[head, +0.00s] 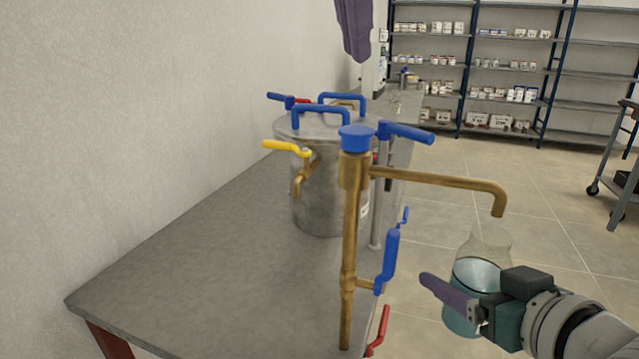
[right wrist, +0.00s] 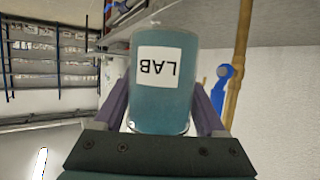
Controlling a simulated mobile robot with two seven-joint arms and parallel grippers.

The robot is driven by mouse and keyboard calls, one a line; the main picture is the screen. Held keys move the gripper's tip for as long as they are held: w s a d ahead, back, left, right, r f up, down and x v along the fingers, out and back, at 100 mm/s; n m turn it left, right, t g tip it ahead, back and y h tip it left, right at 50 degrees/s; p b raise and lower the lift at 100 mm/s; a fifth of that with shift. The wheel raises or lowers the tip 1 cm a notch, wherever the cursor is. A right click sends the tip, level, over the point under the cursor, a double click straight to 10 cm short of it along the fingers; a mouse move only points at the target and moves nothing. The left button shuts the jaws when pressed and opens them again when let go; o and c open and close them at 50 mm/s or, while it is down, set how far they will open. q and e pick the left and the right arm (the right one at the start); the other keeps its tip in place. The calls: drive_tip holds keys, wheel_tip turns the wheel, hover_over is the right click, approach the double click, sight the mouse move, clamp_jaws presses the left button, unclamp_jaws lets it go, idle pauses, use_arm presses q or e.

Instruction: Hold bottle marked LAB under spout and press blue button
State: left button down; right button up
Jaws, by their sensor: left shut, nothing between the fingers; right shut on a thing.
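A clear bottle (head: 472,282) with blue liquid is held upright at the right of the head view. Its white LAB label (right wrist: 158,67) shows upside down in the right wrist view. My right gripper (right wrist: 161,95) is shut around the bottle's sides. The bottle's open mouth is just below the downturned brass spout (head: 499,205), apparently apart from it. A round blue button (head: 357,138) tops the upright brass pipe. My left gripper (head: 357,45) is shut and empty, high above the button and pointing down; only its purple fingers show.
A steel tank (head: 325,205) with blue, yellow and red handles stands behind the pipe on the grey counter (head: 210,270). Blue valve levers (head: 391,258) are on the pipe. A wall is at left; open floor and shelves (head: 500,68) are at right.

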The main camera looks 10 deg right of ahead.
drive_tip(key=s+d+p, duration=0.1)
drive_tip(key=s+d, duration=0.4)
drive_tip(key=d, duration=0.3)
drive_tip(key=shift+d, duration=0.2)
idle(0.3)
